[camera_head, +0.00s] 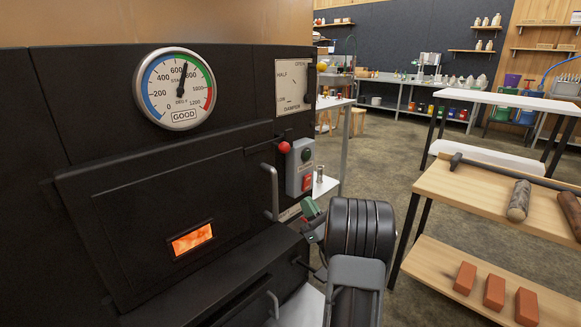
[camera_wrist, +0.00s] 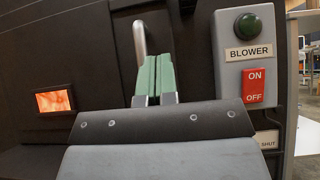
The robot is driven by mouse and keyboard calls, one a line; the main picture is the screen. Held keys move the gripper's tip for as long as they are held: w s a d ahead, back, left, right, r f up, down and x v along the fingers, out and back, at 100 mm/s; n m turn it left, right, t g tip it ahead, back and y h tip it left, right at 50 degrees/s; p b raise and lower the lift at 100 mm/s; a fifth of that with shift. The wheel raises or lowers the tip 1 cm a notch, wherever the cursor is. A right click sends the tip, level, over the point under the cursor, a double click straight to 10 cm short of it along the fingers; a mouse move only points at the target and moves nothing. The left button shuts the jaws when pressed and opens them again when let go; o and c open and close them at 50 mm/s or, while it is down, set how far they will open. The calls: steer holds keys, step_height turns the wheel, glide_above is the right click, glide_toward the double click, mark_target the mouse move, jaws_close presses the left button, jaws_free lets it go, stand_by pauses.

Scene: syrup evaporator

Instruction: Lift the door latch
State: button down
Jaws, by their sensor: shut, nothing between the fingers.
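The black firebox door (camera_head: 130,220) has a small glowing window (camera_head: 192,239) and a vertical metal bar handle (camera_head: 270,192) near its right edge. The latch looks like the dark lever with a red ball knob (camera_head: 284,147), lying near level at the door's upper right. My gripper (camera_head: 311,209) has green fingers that are shut and empty, below and right of the knob. In the wrist view my gripper (camera_wrist: 153,72) points at the door, with the handle (camera_wrist: 140,42) just behind and left of its tips. The knob does not show there.
A grey blower switch box (camera_head: 301,167) with a green lamp and red switch stands close right of the handle. A round gauge (camera_head: 175,88) and damper plate (camera_head: 292,87) are above. A wooden shelf unit (camera_head: 450,190) holds tools and bricks at right.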

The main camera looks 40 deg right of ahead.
steer(key=s+r+p+x, duration=0.2)
steer(key=p+x, duration=0.7)
steer(key=x, duration=0.4)
stand_by(0.4)
steer(key=shift+d, duration=0.1)
